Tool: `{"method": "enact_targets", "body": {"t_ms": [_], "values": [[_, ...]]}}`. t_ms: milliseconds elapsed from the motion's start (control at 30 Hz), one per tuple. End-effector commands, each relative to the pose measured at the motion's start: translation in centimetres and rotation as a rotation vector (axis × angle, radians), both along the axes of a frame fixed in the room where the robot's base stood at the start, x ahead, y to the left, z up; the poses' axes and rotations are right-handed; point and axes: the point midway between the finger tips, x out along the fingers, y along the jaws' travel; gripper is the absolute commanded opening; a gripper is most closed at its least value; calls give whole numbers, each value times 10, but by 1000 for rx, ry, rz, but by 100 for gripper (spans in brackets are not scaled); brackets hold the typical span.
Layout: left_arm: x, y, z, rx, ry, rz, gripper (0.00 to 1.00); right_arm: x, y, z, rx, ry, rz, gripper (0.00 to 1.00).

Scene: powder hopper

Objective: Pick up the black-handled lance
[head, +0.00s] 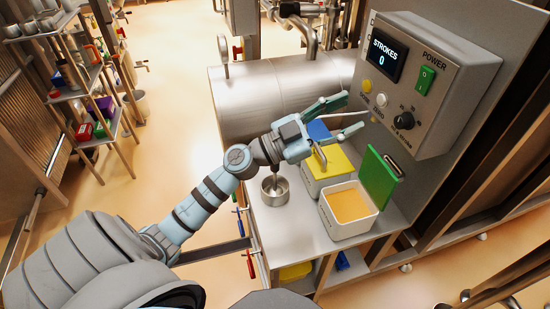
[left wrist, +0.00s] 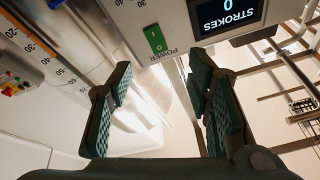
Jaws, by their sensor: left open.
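My left gripper (head: 350,115) is open and empty in the head view, above the bench and in front of the control box. In the left wrist view its green-padded fingers (left wrist: 160,78) are spread wide with nothing between them. I cannot clearly make out a black-handled lance. A thin dark upright piece (head: 274,171) shows above a round metal cup (head: 275,191), below my left wrist; I cannot tell what it is. My arm hides part of the bench. My right gripper is not in view.
The control box (head: 436,76) reads STROKES 0 and also shows in the left wrist view (left wrist: 157,38). A white bin of orange powder (head: 349,205) with a raised green lid (head: 379,178) and a yellow-lidded bin (head: 330,166) stand on the bench. A metal cylinder (head: 250,95) lies behind.

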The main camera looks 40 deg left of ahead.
Motion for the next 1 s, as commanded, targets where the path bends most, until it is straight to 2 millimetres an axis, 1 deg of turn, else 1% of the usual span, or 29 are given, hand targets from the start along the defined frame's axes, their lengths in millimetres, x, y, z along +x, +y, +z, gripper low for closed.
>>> {"method": "enact_targets", "body": {"t_ms": [33,67,100,133,167,200,233,300,333,400,467,700,867,1000], "values": [[1,-15,-8,160,77,-158,46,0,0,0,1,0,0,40],[1,-17,-25,269,188,-239,46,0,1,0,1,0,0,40],[2,-3,-50,401,376,-286,46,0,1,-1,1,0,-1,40],[1,16,-68,480,532,-282,46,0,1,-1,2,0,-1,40],[-1,40,-83,537,690,-249,46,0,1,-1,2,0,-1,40],[-6,76,-95,586,885,-175,46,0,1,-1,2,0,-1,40],[-11,101,-101,601,1015,-109,46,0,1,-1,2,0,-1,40],[-26,148,-105,599,1248,38,46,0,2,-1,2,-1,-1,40],[-32,161,-105,591,1317,90,46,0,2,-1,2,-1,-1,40],[-41,179,-108,569,1417,166,46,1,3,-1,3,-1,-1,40],[-41,183,-116,562,1449,190,46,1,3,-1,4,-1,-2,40],[-22,168,-174,561,1452,185,46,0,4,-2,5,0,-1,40],[-14,165,-194,563,1448,186,46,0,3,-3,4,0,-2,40],[-2,163,-217,563,1449,184,46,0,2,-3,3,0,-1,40]]}}
